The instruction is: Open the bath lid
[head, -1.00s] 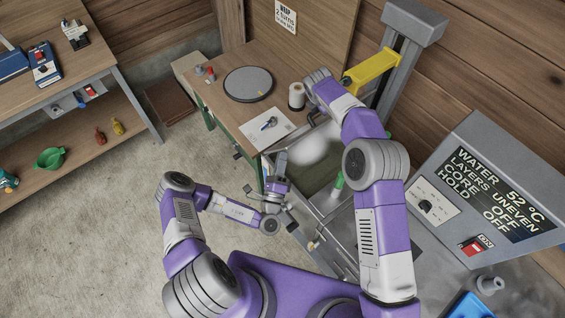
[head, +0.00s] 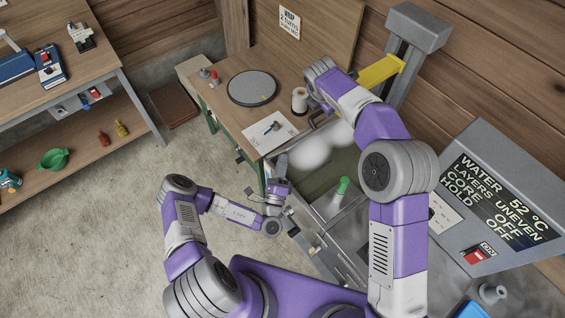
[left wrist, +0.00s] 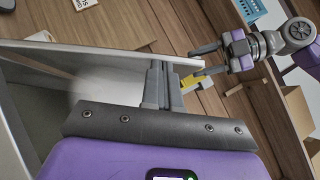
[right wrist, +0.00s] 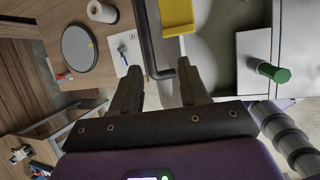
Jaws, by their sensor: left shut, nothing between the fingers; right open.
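The steel bath (head: 352,252) stands below my right arm, and much of its interior shows, with pale, steam-like patches. A dark bent bar (right wrist: 148,45), possibly the lid handle, shows just beyond my right gripper (right wrist: 158,90), which is open. I cannot tell whether the bar lies between the fingers. My left gripper (head: 281,165) is shut and empty at the bath's near left side. In the left wrist view its fingers (left wrist: 162,72) are beside the end of a thin grey panel edge (left wrist: 110,55). Whether this is the lid or a bath wall is unclear.
A green-capped item (head: 343,186) is at the bath. A yellow part (head: 382,70) projects from a grey column (head: 405,60). The bench behind holds a round dark plate (head: 252,87), a white roll (head: 300,99) and a paper sheet (head: 268,130). A control box (head: 500,190) stands at right.

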